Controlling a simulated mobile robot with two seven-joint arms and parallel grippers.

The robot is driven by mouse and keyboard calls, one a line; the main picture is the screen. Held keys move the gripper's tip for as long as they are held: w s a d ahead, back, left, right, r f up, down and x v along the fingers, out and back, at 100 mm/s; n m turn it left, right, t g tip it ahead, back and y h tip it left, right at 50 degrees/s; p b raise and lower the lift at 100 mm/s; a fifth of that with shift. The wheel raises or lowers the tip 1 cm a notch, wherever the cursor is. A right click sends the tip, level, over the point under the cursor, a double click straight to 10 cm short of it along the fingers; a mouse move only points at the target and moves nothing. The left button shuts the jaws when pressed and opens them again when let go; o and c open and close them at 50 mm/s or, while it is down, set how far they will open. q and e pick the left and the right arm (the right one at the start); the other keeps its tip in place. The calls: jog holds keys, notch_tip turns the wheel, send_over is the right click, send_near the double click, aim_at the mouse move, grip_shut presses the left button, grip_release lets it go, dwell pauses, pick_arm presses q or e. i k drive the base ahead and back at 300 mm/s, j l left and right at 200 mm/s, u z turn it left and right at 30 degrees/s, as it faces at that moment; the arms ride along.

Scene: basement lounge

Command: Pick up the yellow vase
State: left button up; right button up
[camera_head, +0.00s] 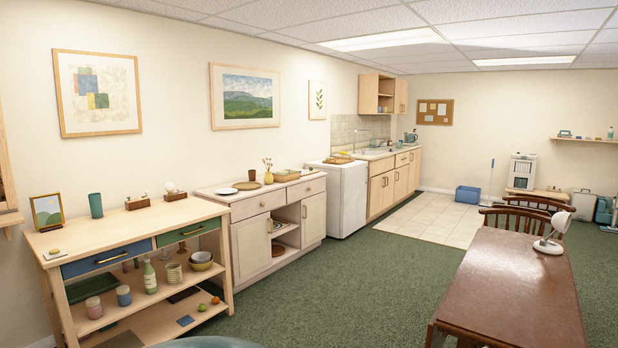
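A small yellowish vase (268,178) holding thin sprigs stands upright on the light wooden sideboard (240,193) against the left wall. It is far off and small in the head view. Its exact shade is hard to tell. Neither of my grippers is in view.
Beside the vase are a dark plate (228,191), a round wooden board (247,186) and a tray (287,176). An open shelf unit (140,218) stands nearer at left. A long brown table (510,290) is at right. Green carpet (340,290) between them is clear.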

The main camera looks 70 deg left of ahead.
aim_at(268, 179)
jog(key=u, duration=2.45)
jog(key=i+z, duration=0.4)
jog(key=i, duration=5)
jog(key=i+u, duration=0.2)
jog(key=i, duration=0.3)
jog(key=i+l+u, duration=0.15)
jog(key=i, duration=0.35)
jog(key=i+l+u, duration=0.2)
jog(key=i, duration=0.3)
